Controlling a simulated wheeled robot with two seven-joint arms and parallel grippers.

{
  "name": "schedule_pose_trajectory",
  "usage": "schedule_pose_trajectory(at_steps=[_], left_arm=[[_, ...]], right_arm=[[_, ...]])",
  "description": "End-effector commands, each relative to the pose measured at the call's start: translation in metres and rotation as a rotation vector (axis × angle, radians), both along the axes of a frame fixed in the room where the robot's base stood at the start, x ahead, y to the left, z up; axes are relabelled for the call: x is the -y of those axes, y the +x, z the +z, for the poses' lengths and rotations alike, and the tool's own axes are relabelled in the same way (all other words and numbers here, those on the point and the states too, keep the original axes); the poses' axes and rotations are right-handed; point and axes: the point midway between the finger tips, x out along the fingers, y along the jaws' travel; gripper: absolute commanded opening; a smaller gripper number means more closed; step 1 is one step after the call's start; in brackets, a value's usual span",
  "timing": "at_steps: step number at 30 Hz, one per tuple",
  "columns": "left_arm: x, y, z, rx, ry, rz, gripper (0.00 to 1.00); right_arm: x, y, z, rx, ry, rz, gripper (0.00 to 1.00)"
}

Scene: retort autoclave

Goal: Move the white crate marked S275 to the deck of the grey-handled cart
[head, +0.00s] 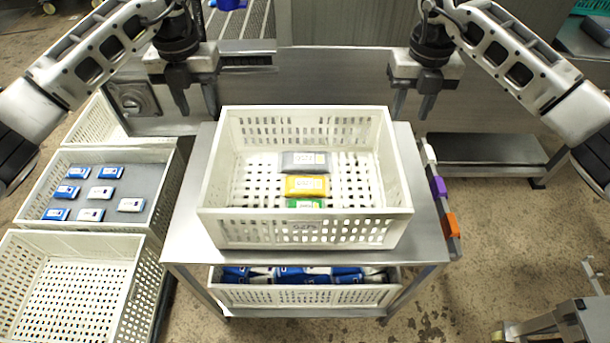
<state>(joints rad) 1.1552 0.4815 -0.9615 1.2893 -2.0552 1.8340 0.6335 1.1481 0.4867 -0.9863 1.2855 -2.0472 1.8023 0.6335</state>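A white perforated crate (305,232) stands upright on the steel top of a cart (185,235) in the middle of the head view. The dark mark on its near wall is too small to read surely, but may be S275. A grey, a yellow and a green pack lie inside it. My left gripper (197,110) is open and empty beyond the crate's far left corner. My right gripper (413,112) is open and empty beyond its far right corner. Neither appears to touch the crate. I cannot make out a grey handle on any cart.
Another white crate (305,295) with blue and white packs sits on the lower shelf. At left stand a crate of several blue-and-white packs (155,205) and an empty white crate (120,240). White, purple and orange pieces (438,187) line the cart's right edge.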

Motion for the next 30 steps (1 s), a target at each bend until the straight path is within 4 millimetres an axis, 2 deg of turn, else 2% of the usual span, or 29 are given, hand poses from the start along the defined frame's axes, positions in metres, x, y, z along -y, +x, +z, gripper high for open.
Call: schedule_pose_trajectory(at_steps=[7, 11, 17, 30], left_arm=[[0.001, 0.0, -0.001, 0.0, -0.002, -0.002, 0.36], [0.001, 0.0, -0.007, 0.0, -0.004, -0.003, 0.36], [0.001, -0.001, -0.038, -0.004, -0.004, -0.003, 0.36], [0.002, -0.001, -0.124, -0.003, -0.006, -0.003, 0.36]], right_arm=[[0.0, 0.0, -0.001, 0.0, 0.001, 0.0, 0.36], [0.0, 0.0, -0.007, -0.001, 0.003, 0.001, 0.36], [0.0, -0.001, -0.038, -0.005, 0.003, 0.0, 0.36], [-0.001, -0.001, -0.124, -0.003, 0.004, 0.0, 0.36]])
